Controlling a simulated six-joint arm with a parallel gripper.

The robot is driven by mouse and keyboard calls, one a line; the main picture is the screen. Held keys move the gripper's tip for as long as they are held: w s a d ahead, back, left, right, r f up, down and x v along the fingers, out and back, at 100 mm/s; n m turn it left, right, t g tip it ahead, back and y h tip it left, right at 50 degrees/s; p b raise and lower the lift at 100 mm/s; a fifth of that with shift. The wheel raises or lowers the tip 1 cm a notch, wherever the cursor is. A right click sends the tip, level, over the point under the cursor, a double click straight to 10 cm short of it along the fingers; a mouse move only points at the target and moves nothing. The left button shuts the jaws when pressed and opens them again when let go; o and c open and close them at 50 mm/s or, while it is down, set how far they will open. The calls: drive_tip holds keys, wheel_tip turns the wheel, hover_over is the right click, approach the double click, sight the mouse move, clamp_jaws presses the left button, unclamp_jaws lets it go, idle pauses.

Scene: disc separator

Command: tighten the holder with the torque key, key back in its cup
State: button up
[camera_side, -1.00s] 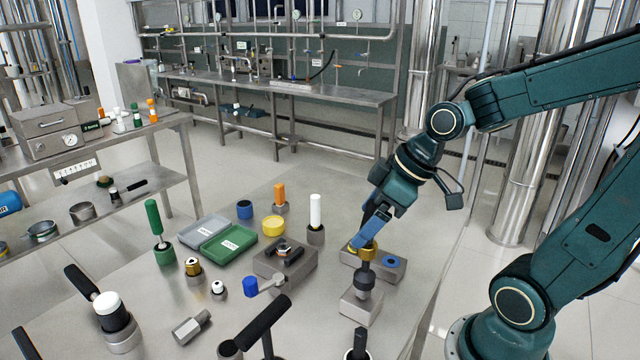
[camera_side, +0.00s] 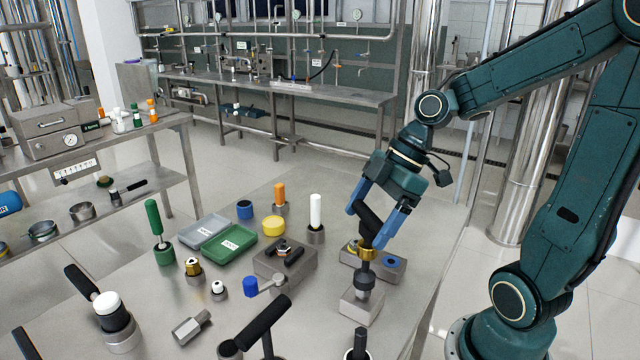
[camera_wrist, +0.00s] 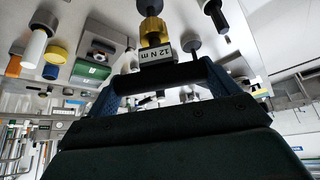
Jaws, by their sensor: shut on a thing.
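My gripper (camera_side: 371,230) is shut on the black T-handle of the torque key (camera_side: 367,218), one blue finger at each end. The key stands upright with its gold collar (camera_side: 367,253) under the handle. Its dark shaft runs down to the dark holder (camera_side: 364,285) on a grey block (camera_side: 361,304); whether the tip is fully seated is too small to tell. In the wrist view the key's handle (camera_wrist: 175,77) lies between the fingers, with a "12 N m" label and gold body beyond. I cannot tell which cup is the key's own.
A grey block with a blue ring (camera_side: 393,262) stands just behind the key. Another block with black clamps (camera_side: 285,262) is to the left. A second black T-handle (camera_side: 262,325) rises at the front. Green and grey trays (camera_side: 229,243), a white-topped peg (camera_side: 316,210) and small parts stand further left.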

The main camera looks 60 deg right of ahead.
drive_tip(key=n+g, duration=0.1)
drive_tip(key=n, duration=0.2)
drive_tip(key=shift+g+y, duration=0.3)
drive_tip(key=shift+y, duration=0.1)
drive_tip(key=shift+n, duration=0.3)
drive_tip(key=n+g, duration=0.1)
drive_tip(key=n, duration=0.1)
drive_tip(key=shift+n+g, duration=0.3)
drive_tip(key=shift+n, duration=0.1)
drive_tip(key=n+g, duration=0.2)
drive_tip(key=n, duration=0.1)
drive_tip(key=shift+n, duration=0.4)
drive_tip(key=n+g, duration=0.1)
drive_tip(key=n, duration=0.2)
drive_tip(key=shift+g+h, duration=0.3)
drive_tip(key=shift+f, duration=0.45)
drive_tip(key=m+t+y, duration=0.1)
drive_tip(key=m+t, duration=0.1)
drive_tip(key=m, duration=0.2)
drive_tip(key=shift+m+t, duration=0.8)
drive_tip(key=shift+m, duration=0.5)
